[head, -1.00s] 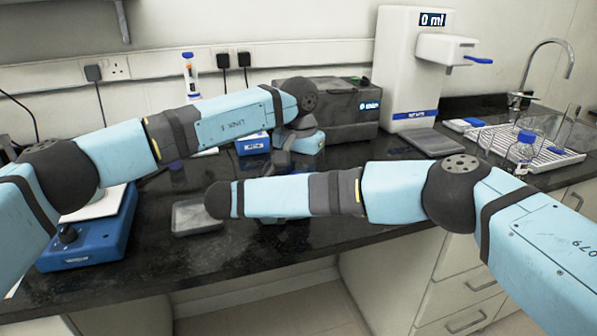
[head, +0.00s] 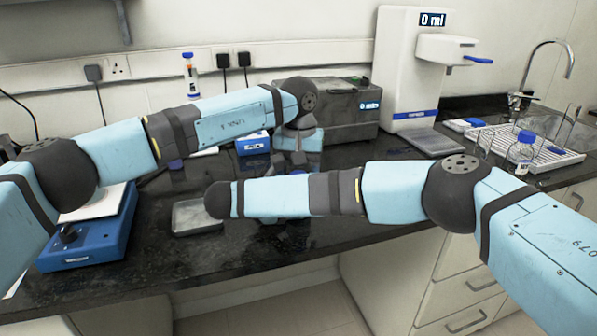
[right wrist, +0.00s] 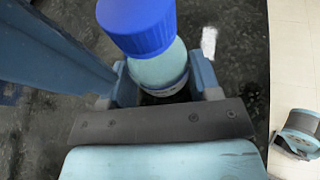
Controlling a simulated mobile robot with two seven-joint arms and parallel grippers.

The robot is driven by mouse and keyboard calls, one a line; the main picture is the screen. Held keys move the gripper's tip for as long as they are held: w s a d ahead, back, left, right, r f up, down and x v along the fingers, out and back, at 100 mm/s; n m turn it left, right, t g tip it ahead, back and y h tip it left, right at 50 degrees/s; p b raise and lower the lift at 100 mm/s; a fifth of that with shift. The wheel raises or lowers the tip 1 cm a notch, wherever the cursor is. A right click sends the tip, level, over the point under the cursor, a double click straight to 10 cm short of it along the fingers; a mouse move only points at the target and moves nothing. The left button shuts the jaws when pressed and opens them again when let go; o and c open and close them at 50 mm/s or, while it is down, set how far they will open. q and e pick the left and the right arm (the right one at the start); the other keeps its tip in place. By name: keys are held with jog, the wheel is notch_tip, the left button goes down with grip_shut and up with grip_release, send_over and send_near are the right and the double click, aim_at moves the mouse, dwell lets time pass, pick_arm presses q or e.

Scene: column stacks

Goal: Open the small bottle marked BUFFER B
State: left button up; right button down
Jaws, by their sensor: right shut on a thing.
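A small bottle (right wrist: 160,70) with a ribbed blue cap (right wrist: 138,22) stands upright between the fingers of my right gripper (right wrist: 165,88) in the right wrist view. The right gripper is shut on its body, below the cap. The cap is on. No readable marking shows, so I cannot confirm BUFFER B. In the head view my right forearm mostly hides the bottle; a bit of blue shows just above it. My left gripper (head: 293,158) points down there, close above that spot. Its fingertips are too small and dark to tell whether they are open.
A blue device (head: 88,245) stands at the left and a shallow grey tray (head: 193,217) at centre-left. Behind are a small blue box (head: 253,145), a dark machine (head: 335,112) and a white dispenser (head: 400,75) reading 0 ml. Another blue-capped bottle (head: 521,153) is by the rack at right.

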pick_arm(q)
notch_tip(320, 180, up, 4)
jog(key=shift+f, duration=0.1)
jog(key=shift+r, duration=0.35)
jog(key=shift+c, duration=0.5)
notch_tip(320, 180, up, 3)
jog(key=shift+r+n, duration=0.1)
jog(key=shift+n, duration=0.4)
jog(key=shift+f, duration=3.85)
jog(key=c, duration=0.9)
jog(key=o, duration=1)
